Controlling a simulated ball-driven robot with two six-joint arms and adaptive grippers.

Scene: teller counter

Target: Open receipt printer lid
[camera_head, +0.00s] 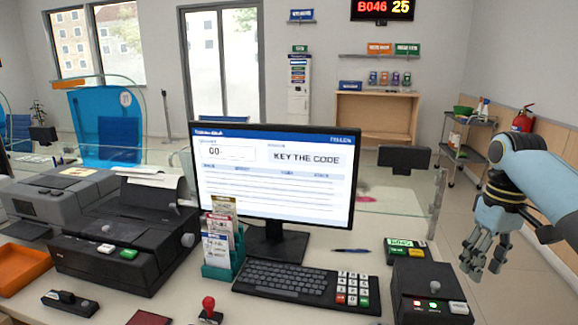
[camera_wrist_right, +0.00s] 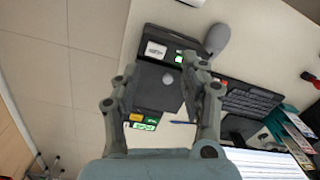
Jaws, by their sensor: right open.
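A small black box with a grey round knob on its flat top (camera_head: 432,276), likely the receipt printer, stands at the counter's right front. Its front has a red light, a green light and a pale button. Its top looks closed. It also shows in the wrist view (camera_wrist_right: 150,88), between my fingers. My right gripper (camera_head: 484,268) is open and empty, in the air to the right of the box in the head view. In the wrist view my right gripper (camera_wrist_right: 165,82) has its fingers spread on both sides of the knob (camera_wrist_right: 168,78), apart from it. My left gripper is out of view.
A keyboard (camera_head: 295,283), a monitor (camera_head: 275,175) and a small card terminal (camera_head: 404,250) stand left of and behind the box. A larger black printer with paper (camera_head: 125,235) is at the left. A grey rounded object (camera_wrist_right: 217,38) lies near the box.

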